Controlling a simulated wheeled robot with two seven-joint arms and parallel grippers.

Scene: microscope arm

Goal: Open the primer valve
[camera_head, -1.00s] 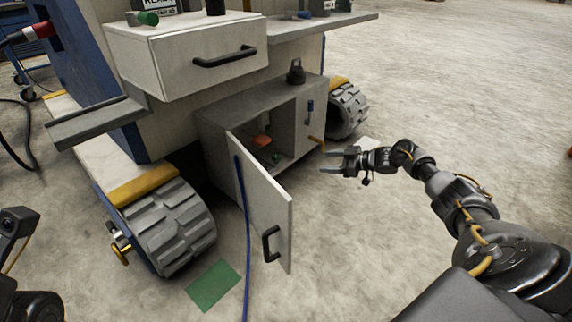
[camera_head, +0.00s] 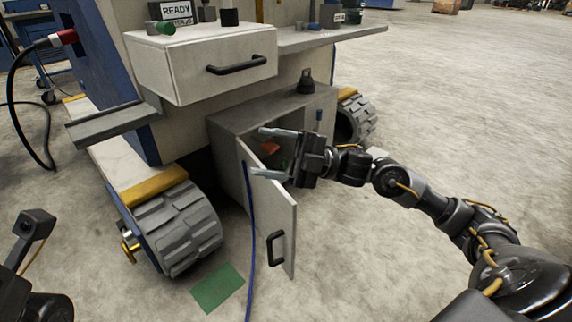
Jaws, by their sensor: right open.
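No part is labelled as the primer valve, and I cannot tell which one it is. The low grey cabinet (camera_head: 235,120) stands open. An orange part (camera_head: 270,148) and a small green part (camera_head: 284,163) show inside. A blue handle (camera_head: 319,115) is on its right front. The yellow lever seen below that handle earlier is now hidden behind my right gripper. My right gripper (camera_head: 259,151) is open and empty, its two grey fingers pointing left across the cabinet opening. I cannot tell how deep it is. A dark part of my left arm shows at lower left, without its fingers.
The open cabinet door (camera_head: 270,215), with a black handle, stands out toward me below the right gripper. A blue hose (camera_head: 250,235) hangs along it. A drawer (camera_head: 200,65) and a shelf (camera_head: 330,38) jut out above. Wheels flank the cabinet.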

